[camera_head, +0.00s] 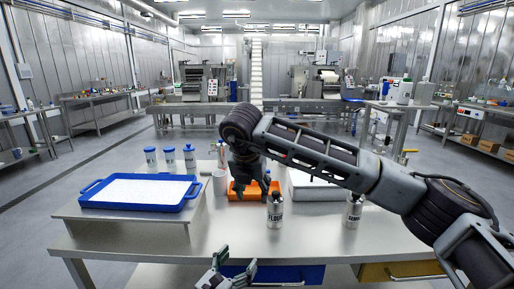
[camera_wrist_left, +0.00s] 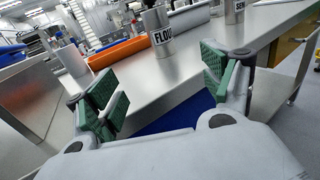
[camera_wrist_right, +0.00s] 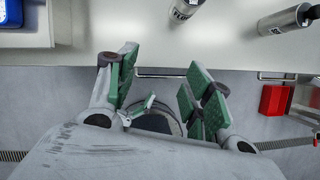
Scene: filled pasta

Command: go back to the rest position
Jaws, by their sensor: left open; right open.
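My left gripper (camera_head: 232,272) is low at the front edge of the table (camera_head: 150,240). In the left wrist view its green-padded fingers (camera_wrist_left: 163,88) are apart with nothing between them. My right arm reaches in from the right, and my right gripper (camera_head: 252,192) hangs down in front of the orange tray (camera_head: 237,194) in the picture. In the right wrist view its fingers (camera_wrist_right: 160,92) are apart and hold nothing. A small green and grey part shows beyond them, lower down.
A flour shaker (camera_head: 274,213) and a second shaker (camera_head: 353,212) stand near the front edge. A blue tray (camera_head: 190,206) of white powder sits on a raised stand at left. Several blue-lidded jars (camera_head: 170,157) stand behind. A red bin (camera_wrist_right: 275,100) is below the table.

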